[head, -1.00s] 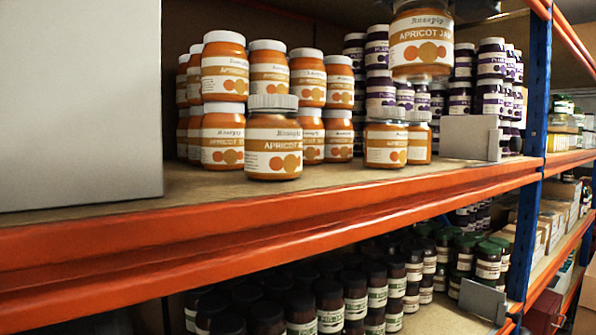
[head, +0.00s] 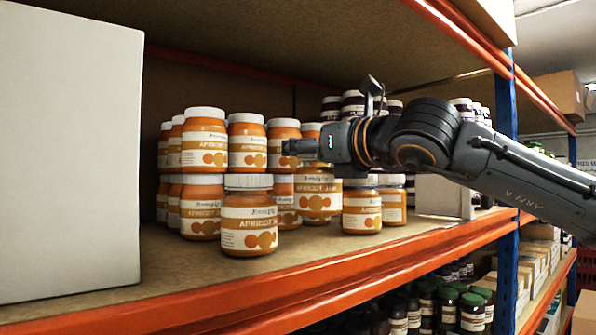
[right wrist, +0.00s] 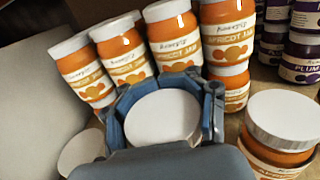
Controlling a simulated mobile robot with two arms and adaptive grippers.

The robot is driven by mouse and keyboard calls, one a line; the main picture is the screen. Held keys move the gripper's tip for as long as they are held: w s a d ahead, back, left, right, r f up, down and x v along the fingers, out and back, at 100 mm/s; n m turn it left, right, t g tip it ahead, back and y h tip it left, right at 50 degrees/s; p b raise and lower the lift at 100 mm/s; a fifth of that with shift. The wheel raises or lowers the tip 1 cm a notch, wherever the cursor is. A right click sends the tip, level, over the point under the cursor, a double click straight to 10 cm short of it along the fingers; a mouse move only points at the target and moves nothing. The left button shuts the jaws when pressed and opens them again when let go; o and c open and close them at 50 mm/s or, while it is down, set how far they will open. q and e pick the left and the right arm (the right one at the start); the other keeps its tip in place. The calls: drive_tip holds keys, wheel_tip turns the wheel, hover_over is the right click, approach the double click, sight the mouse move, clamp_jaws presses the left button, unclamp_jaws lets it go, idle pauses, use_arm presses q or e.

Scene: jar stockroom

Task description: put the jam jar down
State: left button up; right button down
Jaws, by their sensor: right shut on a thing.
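The held apricot jam jar (head: 317,200), with orange contents and a white label, is upright among the other apricot jars on the upper shelf. My right gripper (head: 312,150) reaches in from the right and is over its top, hiding its lid in the head view. In the right wrist view the fingers of my right gripper (right wrist: 165,112) are closed around its white lid (right wrist: 163,118). Its base is at or just above the shelf board; I cannot tell if it touches. My left gripper is not in view.
An apricot jar (head: 249,225) stands to the left front, another (head: 361,212) to the right. Stacked apricot jars (head: 204,145) are behind. A large pale box (head: 70,150) is at left. The shelf has an orange front beam (head: 330,275) and bare board in front.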

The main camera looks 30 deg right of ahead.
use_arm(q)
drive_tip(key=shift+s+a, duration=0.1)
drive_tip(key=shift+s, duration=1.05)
use_arm(e)
drive_tip(key=f, duration=0.3)
drive_tip(key=shift+w+a+f, duration=0.1)
drive_tip(key=shift+w+f, duration=0.2)
drive_tip(key=shift+f, duration=0.05)
drive_tip(key=shift+a, duration=0.1)
drive_tip(key=c, duration=1.2)
unclamp_jaws()
drive_tip(key=shift+f, duration=0.2)
drive_tip(key=o, duration=0.8)
drive_tip(key=shift+c, duration=0.2)
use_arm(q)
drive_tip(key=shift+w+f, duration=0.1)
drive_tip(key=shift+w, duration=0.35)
use_arm(e)
drive_tip(key=shift+r, duration=0.1)
